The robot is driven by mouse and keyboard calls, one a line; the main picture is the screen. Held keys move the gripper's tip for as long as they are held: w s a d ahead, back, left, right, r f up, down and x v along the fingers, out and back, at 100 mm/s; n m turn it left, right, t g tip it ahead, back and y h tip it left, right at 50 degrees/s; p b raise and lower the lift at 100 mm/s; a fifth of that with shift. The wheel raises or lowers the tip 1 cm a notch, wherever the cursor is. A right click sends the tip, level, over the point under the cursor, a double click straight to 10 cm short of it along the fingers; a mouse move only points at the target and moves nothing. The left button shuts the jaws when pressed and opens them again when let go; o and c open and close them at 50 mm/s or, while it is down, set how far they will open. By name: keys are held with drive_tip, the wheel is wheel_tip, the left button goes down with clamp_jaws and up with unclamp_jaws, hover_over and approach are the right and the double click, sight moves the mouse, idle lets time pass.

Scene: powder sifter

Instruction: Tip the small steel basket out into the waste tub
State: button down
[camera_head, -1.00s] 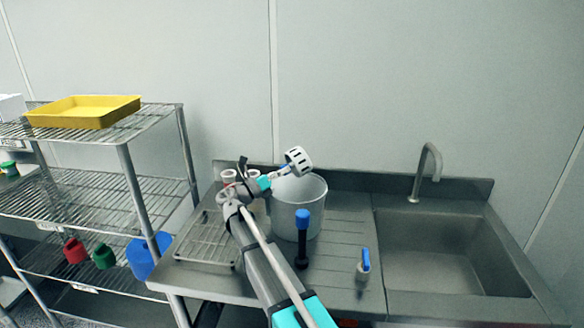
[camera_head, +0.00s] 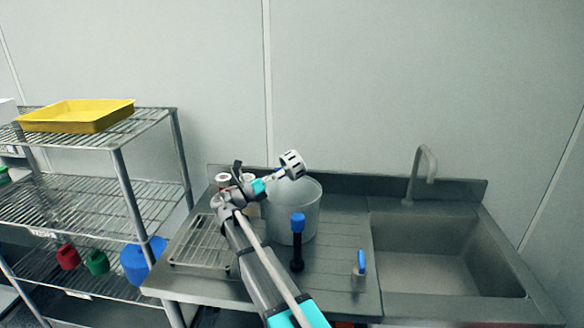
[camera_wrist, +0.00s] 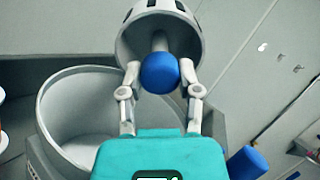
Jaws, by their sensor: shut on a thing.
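The small steel basket (camera_head: 292,163) is a slotted metal cup, held tilted on its side above the waste tub's rim. In the wrist view, the basket (camera_wrist: 130,45) shows its open side towards my gripper, with a central stem ending in a blue knob (camera_wrist: 159,75). My gripper (camera_head: 278,173) is shut on this knob, one finger on each side. The pale grey waste tub (camera_head: 280,215) stands on the steel counter below. In the wrist view, the tub (camera_wrist: 50,95) opens at the left, and the visible part of its inside looks empty. The basket's contents cannot be made out.
A blue-topped black tool (camera_head: 298,240) stands in front of the tub, with a small blue-handled item (camera_head: 361,265) to its right. A wire rack (camera_head: 200,250) and small red-and-white containers (camera_head: 223,180) are at left. The sink (camera_head: 425,260) is at right.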

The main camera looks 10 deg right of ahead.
sight(278, 170)
drive_tip(key=shift+r+p, duration=0.15)
drive_tip(key=shift+p, duration=0.15)
drive_tip(key=shift+r+y+p, duration=0.25)
drive_tip(key=shift+y+p, duration=0.25)
drive_tip(key=shift+p, duration=0.45)
drive_tip(key=shift+r+g+y+p, duration=0.1)
drive_tip(key=shift+g+y+p, duration=0.2)
drive_tip(key=shift+p, duration=0.3)
drive_tip(key=y+p, duration=0.1)
drive_tip(key=p, duration=0.2)
drive_tip(key=r+g+y+p, duration=0.1)
drive_tip(key=y+p, duration=0.1)
drive_tip(key=p, duration=0.1)
drive_tip(key=shift+r, duration=0.1)
drive_tip(key=shift+y+p, duration=0.3)
drive_tip(key=shift+p, duration=0.2)
drive_tip(key=shift+r+p, duration=0.1)
drive_tip(key=shift+p, duration=0.35)
drive_tip(key=shift+r+y+p, duration=0.15)
drive_tip(key=shift+y+p, duration=0.25)
drive_tip(key=shift+p, duration=0.2)
drive_tip(key=shift+g+p, duration=0.3)
drive_tip(key=y+p, duration=0.1)
drive_tip(key=p, duration=0.1)
drive_tip(key=r+y+p, duration=0.1)
drive_tip(key=p, duration=0.1)
drive_tip(key=shift+g+y+p, duration=0.3)
